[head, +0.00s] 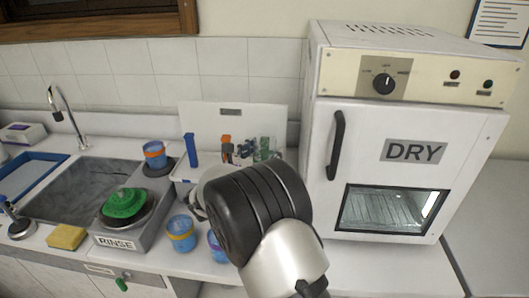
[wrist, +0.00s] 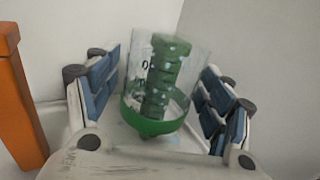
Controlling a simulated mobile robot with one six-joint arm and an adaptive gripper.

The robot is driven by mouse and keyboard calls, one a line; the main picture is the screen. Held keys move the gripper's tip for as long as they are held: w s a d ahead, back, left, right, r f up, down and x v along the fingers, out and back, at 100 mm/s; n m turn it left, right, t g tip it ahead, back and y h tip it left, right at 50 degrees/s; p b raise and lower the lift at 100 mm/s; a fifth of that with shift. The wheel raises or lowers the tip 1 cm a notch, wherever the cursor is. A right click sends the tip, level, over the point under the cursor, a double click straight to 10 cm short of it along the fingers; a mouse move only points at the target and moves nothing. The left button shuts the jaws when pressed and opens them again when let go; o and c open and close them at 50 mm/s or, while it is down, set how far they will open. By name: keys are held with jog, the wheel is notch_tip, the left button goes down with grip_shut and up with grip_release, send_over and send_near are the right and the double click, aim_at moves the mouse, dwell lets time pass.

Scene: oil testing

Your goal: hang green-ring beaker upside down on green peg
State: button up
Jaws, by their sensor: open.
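The green-ring beaker (wrist: 150,122) is clear glass with a green band, seen in the wrist view between my fingers. The green peg (wrist: 168,78) shows through its glass, so the beaker appears to be around the peg. Its green band is at the lower end in the picture. My gripper (wrist: 160,88) is open, with a blue-padded finger on each side of the beaker and small gaps beside the glass. In the head view the green peg (head: 265,147) is at the rack's right side, with glass around it; my wrist hides most of my gripper.
The white rack (head: 262,116) also holds a blue peg (head: 192,150) and an orange peg (head: 227,147). A blue-and-orange ringed beaker (head: 154,155) stands left, near the sink (head: 80,188). More beakers (head: 181,233) are in front. The DRY oven (head: 400,180) stands close on the right.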

dwell(0.3)
jog(key=v, duration=1.2)
jog(key=w+d+r+n+y, duration=0.3)
jog(key=w+r+n+y, duration=0.2)
jog(key=r+n+y, duration=0.45)
jog(key=s+d+r+n+g+y, duration=0.3)
jog(key=s+n, duration=0.4)
jog(key=n, duration=0.8)
jog(key=s+d+f+n+g+h, duration=0.1)
jog(key=s+d+f+n+g, duration=0.1)
jog(key=s+d+n, duration=0.4)
jog(key=s+d+f+n+g+h, duration=0.1)
jog(key=s+d+f+n+g, duration=0.2)
jog(key=s+d, duration=0.4)
jog(key=s+d+f+n+g+h, duration=0.1)
jog(key=s+d+f+n, duration=0.4)
jog(key=s, duration=1.4)
jog(key=d+n+g, duration=0.1)
jog(key=d+n, duration=0.1)
jog(key=n, duration=0.1)
jog(key=shift+n+g, duration=0.35)
jog(key=shift+g, duration=0.05)
jog(key=shift+w+f, duration=0.1)
